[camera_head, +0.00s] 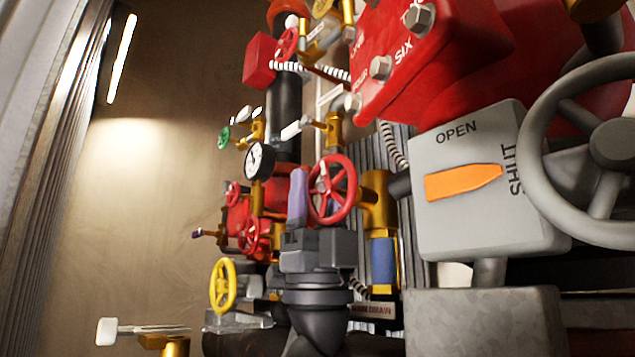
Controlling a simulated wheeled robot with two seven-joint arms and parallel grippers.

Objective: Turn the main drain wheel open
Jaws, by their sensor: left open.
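A red spoked handwheel (344,213) faces me near the middle, on a brass valve body (378,203) above a blue section of pipe. A plate reading "MAIN DRAIN" (372,311) sits low beneath it, partly hidden. My left gripper (310,178) comes up from below, dark grey, with its fingers pointing up. One purplish-grey finger stands at the wheel's left edge; the other appears to overlap the wheel's spokes. The gripper is open. I cannot tell whether a finger touches the wheel. My right gripper is not in view.
A large grey handwheel (536,146) and a grey OPEN/SHUT box (467,223) with an orange pointer toward SHUT crowd the right. A red body (395,50) overhangs above. A gauge (260,161), smaller red wheels and a yellow wheel (222,286) stand left. The left wall area is clear.

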